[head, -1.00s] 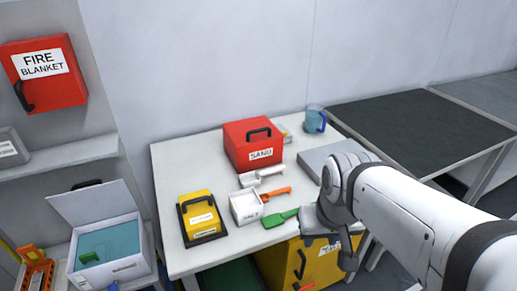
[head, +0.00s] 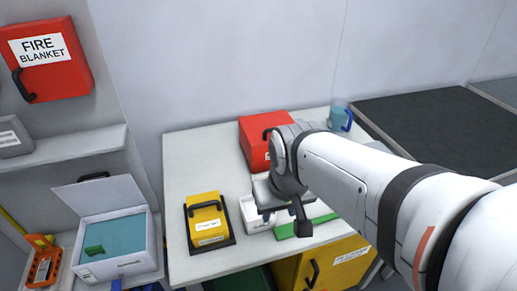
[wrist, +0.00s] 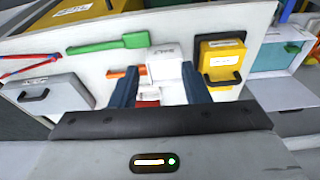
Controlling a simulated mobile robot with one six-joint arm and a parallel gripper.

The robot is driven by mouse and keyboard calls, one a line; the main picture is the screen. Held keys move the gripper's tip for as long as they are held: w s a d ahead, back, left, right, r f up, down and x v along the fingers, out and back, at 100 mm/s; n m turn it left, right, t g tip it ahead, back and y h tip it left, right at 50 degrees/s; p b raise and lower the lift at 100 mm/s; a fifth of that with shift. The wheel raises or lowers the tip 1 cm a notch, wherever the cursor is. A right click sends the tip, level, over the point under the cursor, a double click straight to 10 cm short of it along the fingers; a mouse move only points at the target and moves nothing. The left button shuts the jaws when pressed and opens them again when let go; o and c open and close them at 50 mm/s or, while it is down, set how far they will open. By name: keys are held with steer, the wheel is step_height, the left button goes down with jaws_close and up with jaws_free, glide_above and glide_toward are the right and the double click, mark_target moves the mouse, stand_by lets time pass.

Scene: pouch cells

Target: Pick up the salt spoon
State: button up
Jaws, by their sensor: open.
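The white salt box (head: 250,210) stands on the table, partly hidden by my gripper (head: 284,217) in the head view. In the wrist view the salt box (wrist: 164,54) shows just beyond my fingertips (wrist: 163,72). An orange handle (wrist: 117,73), apparently the salt spoon's, lies beside the box, partly behind the left finger. I cannot tell where its bowl rests. My gripper is open above the table, its fingers apart and holding nothing visible. The spoon is hidden by my gripper in the head view.
A green scoop (head: 308,226) lies near the table's front edge. A yellow case (head: 205,217) stands left of the salt box, and a red sand box (head: 255,126) stands behind. A blue-handled jug (head: 340,117) is at the back right.

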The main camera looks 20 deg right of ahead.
steer(key=w+d+f+m+g, duration=0.1)
steer(key=w+d+f+m, duration=0.3)
steer(key=w+m, duration=0.2)
steer(key=w+d+f+m, duration=0.5)
steer(key=w, duration=0.1)
steer(key=w+d+f+m+g, duration=0.1)
steer(key=w+d+f+m, duration=0.4)
steer(key=w+m, duration=0.1)
steer(key=shift+w+d+m+g+p, duration=0.2)
steer(key=shift+d+m+g+p, duration=0.1)
steer(key=shift+p, duration=0.1)
steer(key=f, duration=0.4)
steer(key=f+p, duration=0.1)
steer(key=f, duration=0.1)
steer(key=shift+w+a+f, duration=0.35)
steer(key=shift+w+f, duration=0.05)
steer(key=shift+f, duration=0.35)
jaws_close()
